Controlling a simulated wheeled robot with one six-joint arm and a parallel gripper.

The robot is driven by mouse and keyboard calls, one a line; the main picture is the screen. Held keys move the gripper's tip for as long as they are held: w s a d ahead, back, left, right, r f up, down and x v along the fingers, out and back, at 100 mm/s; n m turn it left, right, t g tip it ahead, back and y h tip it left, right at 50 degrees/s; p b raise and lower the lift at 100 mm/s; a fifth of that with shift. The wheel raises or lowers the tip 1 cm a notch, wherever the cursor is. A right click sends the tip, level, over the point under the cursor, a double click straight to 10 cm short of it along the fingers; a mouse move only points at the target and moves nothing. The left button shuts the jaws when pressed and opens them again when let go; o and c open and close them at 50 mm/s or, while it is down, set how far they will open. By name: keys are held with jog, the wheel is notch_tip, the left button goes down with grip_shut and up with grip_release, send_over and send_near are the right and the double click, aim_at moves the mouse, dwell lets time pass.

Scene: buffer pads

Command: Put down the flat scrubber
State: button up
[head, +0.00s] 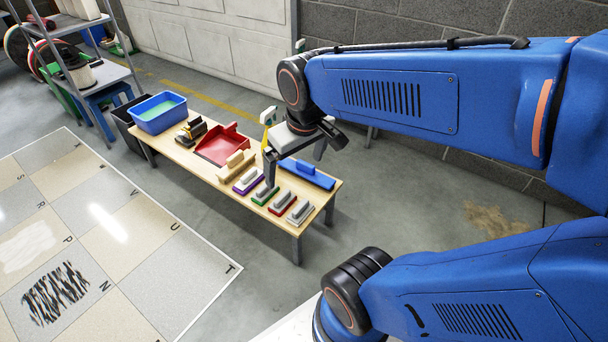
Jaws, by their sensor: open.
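Several hand pads with handles lie on the wooden table (231,187); I cannot tell for certain which one is the flat scrubber. A wide flat blue one (315,178) lies at the right back. Nearer the front edge are one with a purple base (248,181), one with a green base (265,195), one with a red base (283,203) and a grey one (300,212). My gripper (292,170) is open above the right part of the table, in front of the blue pad and partly hiding it. Nothing shows between its fingers.
A larger wooden-handled block (236,164), a red dustpan (216,146), a yellow-black tool (191,132) and a blue tub (160,112) fill the table's left side. A shelf rack (88,75) stands at the left. A tiled floor panel (120,225) lies in front.

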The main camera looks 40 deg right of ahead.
jog(key=s+a+r+t, duration=0.1)
jog(key=s, duration=0.4)
jog(key=shift+s+a+r+m+t, duration=0.25)
jog(key=shift+s+r+m+t, duration=0.05)
jog(key=shift+s+r, duration=0.1)
dwell(1.0)
